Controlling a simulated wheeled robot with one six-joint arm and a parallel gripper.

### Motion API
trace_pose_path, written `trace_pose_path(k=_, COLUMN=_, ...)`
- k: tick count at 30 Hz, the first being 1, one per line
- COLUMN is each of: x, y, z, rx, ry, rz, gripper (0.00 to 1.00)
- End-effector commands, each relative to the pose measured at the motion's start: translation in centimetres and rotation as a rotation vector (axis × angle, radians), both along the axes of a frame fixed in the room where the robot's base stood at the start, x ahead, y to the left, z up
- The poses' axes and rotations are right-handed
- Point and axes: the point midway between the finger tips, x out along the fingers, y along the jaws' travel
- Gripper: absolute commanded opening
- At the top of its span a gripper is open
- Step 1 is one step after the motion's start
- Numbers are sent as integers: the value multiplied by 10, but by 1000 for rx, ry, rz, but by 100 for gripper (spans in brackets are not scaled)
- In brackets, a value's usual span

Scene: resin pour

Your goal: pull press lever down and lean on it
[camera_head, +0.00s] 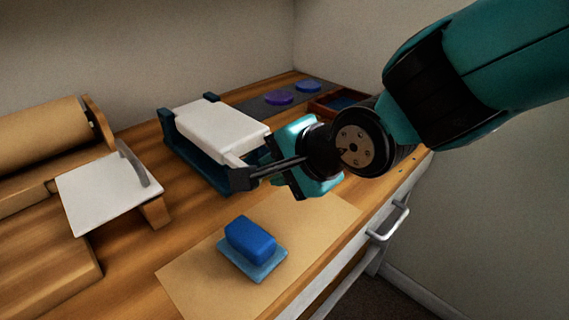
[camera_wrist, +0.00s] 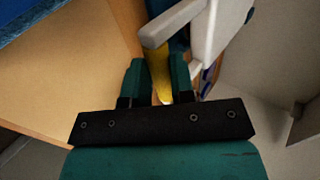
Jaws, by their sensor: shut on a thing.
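The press (camera_head: 215,128) stands on the wooden bench in the head view, with a thick white plate on a dark teal frame. My gripper (camera_head: 262,172) is at the press's near right end. In the wrist view, the teal fingers of my gripper (camera_wrist: 158,78) are shut around a yellow grip (camera_wrist: 156,60) of the lever. A pale lever arm (camera_wrist: 172,22) runs from this grip up towards the press. In the head view the yellow grip is hidden behind my fingers. Whether the plate bears on anything below it cannot be seen.
A blue block (camera_head: 250,236) on a light blue pad lies on brown paper (camera_head: 190,285) in front. A white board (camera_head: 100,190) and a brown roll (camera_head: 40,135) are at left. Purple (camera_head: 279,97) and blue (camera_head: 308,87) discs lie behind. A drawer handle (camera_head: 390,222) juts from the bench front.

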Motion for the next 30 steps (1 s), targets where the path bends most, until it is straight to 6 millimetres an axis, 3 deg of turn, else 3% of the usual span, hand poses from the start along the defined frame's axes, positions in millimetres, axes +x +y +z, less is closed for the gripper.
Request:
trace_pose_path(k=13, x=-2, y=-2, z=-9, rx=-17, ry=11, rz=-1, gripper=0)
trace_pose_path(k=14, x=-2, y=-2, z=-9, rx=-17, ry=12, rz=-1, gripper=27)
trace_pose_path(k=17, x=-1, y=-2, z=-9, rx=-16, ry=12, rz=-2, gripper=48)
trace_pose_path(k=30, x=-2, y=-2, z=-2, rx=-7, ry=5, rz=-1, gripper=48)
